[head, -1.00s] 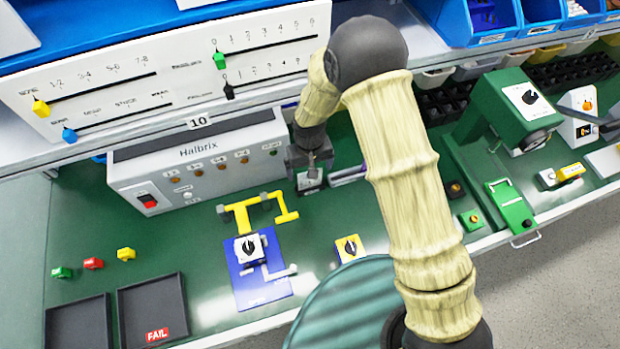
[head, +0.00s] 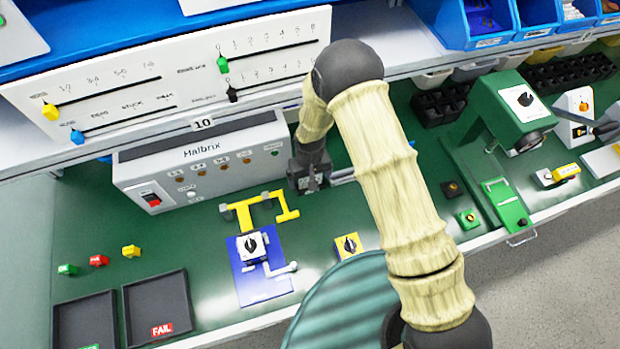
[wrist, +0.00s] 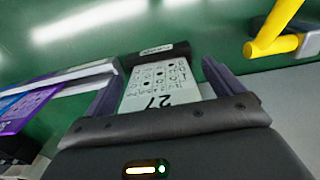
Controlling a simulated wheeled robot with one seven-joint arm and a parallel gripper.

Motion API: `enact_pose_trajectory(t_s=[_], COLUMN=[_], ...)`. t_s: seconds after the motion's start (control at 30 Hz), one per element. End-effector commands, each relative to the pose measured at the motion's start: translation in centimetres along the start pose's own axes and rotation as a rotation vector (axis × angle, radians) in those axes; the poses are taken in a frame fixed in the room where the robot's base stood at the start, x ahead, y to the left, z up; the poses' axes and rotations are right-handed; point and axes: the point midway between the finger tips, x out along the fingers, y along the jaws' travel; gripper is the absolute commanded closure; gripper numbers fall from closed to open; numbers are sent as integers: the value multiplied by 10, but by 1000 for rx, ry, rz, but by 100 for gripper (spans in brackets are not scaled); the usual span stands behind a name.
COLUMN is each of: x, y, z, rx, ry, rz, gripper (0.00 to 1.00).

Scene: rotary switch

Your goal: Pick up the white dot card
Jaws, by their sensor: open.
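The white dot card (wrist: 158,85) shows in the wrist view, with black dots, handwritten marks and the number 27 on it. A black strip with a small white label (wrist: 155,50) lies at its far end. My gripper (wrist: 162,82) is open, with one finger on each side of the card. I cannot tell whether the fingers touch it. In the head view my gripper (head: 311,182) is low over the green bench, right of the grey Halbrix box, and hides the card.
The Halbrix box (head: 205,160) stands left of my gripper. A yellow fixture (head: 262,208) is in front and to the left. A purple item (wrist: 28,108) lies left of the card in the wrist view. A green press (head: 500,120) stands to the right.

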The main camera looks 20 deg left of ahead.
Motion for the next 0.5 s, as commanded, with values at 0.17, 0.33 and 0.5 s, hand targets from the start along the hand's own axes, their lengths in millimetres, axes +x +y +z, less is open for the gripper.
enact_pose_trajectory(t_s=[0.17, 0.33, 0.5], x=[0, 0, 0], y=[1, 1, 0], z=[0, 0, 0], rx=[2, 2, 0], ry=[0, -1, -1], rz=[0, 0, 0], gripper=[7, 9, 43])
